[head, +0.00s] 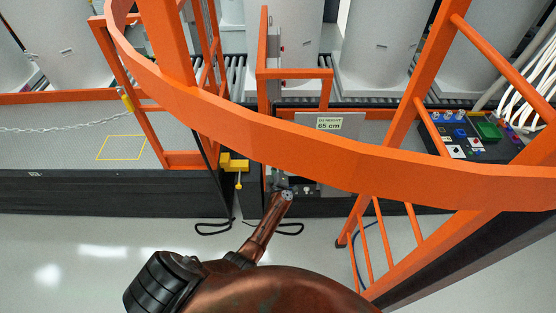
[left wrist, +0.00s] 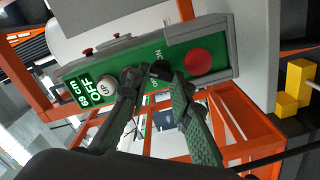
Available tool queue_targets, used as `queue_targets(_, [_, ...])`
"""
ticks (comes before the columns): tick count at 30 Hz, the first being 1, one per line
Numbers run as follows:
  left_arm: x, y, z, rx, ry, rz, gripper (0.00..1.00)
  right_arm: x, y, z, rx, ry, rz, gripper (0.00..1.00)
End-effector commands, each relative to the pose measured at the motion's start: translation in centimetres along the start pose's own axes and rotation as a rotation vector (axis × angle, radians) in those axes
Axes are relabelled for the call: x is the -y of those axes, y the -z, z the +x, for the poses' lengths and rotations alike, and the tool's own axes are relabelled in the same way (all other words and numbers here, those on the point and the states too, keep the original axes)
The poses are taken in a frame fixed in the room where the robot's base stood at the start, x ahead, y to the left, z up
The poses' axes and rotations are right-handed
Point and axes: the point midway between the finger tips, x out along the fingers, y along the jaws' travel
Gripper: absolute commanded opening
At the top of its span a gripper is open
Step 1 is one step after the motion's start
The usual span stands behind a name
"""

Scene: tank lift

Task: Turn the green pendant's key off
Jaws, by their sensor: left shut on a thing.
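The green pendant (left wrist: 150,58) shows in the left wrist view as a grey-edged box with a green face, tilted across the picture. Its face has a large red button (left wrist: 198,62), a pale round button (left wrist: 106,85) and a label reading OFF and 69 cm. The dark key (left wrist: 160,70) sits between these buttons. My left gripper (left wrist: 154,84) is shut on the key, with one finger on each side; the fingers hide part of it, and its exact angle is unclear. In the head view the left gripper is hard to make out at the end of my copper arm. My right gripper is not in view.
An orange curved rail (head: 300,140) crosses in front of the work area in the head view. A control panel (head: 465,150) with a green block stands at the right. Yellow blocks (left wrist: 290,90) show at the right.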

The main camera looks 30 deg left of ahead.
Motion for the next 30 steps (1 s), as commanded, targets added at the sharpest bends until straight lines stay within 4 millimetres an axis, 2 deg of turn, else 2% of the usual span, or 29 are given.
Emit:
queue_targets(15, [0.4,0.0,0.0,-0.003,0.001,-0.429,0.00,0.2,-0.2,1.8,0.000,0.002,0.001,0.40])
queue_targets(21, [0.4,0.0,0.0,-0.002,0.002,-0.527,0.00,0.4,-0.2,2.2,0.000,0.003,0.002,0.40])
queue_targets(30, [0.4,0.0,0.0,-0.003,0.001,-0.585,0.00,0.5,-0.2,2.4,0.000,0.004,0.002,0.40])
